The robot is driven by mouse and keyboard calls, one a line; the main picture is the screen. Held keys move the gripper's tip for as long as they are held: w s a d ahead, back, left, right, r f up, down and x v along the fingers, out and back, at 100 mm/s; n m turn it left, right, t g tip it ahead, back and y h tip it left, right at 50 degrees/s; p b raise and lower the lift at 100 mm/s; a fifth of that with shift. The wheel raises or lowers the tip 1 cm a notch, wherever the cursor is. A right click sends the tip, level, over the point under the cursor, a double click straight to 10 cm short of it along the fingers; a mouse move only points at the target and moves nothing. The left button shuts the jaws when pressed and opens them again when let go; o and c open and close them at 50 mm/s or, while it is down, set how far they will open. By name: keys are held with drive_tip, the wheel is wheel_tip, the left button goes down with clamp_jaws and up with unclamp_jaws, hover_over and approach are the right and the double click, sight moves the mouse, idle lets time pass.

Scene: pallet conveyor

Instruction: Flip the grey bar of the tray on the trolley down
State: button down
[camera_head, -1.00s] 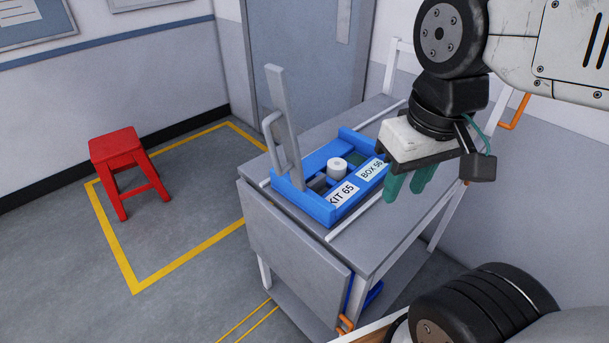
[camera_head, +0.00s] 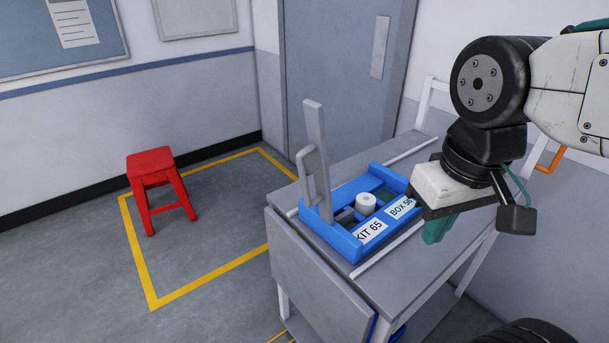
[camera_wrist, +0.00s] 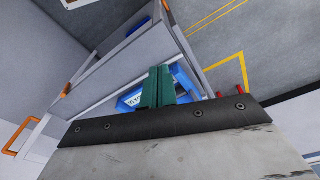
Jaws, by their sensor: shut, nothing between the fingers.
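The blue tray (camera_head: 345,245) lies on the grey trolley (camera_head: 405,268), with labels "KIT 65" and "BOX 56" on its front side. Its grey bar (camera_head: 317,150) stands upright at the tray's left end, with a grey handle on its left side. A white roll (camera_head: 366,203) sits inside the tray. My gripper (camera_head: 438,228) is shut and empty, pointing down just right of the tray's right end, apart from the bar. In the wrist view, the green fingers (camera_wrist: 158,88) are together and cover part of the blue tray (camera_wrist: 184,80).
White rails run along the trolley top on both sides of the tray. A wall and a grey door (camera_head: 345,70) are behind. The space above the tray is free.

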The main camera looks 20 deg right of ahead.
drive_tip(key=w+a+r+n+h, duration=0.1)
drive_tip(key=w+a+r+n, duration=0.1)
drive_tip(key=w+a, duration=0.2)
drive_tip(key=w+a+r+n+t+h, duration=0.1)
drive_tip(key=w+a+r+n, duration=0.1)
drive_tip(key=a, duration=0.9)
drive_tip(key=w+a+r+n+h, duration=0.2)
drive_tip(key=w+a+r+n, duration=0.1)
drive_tip(key=w+a, duration=0.4)
drive_tip(key=shift+a+n+t, duration=0.4)
drive_tip(key=shift+a, duration=0.15)
drive_tip(key=shift+f, duration=0.1)
drive_tip(key=w+d+f, duration=0.5)
drive_tip(key=d+f, duration=0.2)
drive_tip(key=f, duration=0.1)
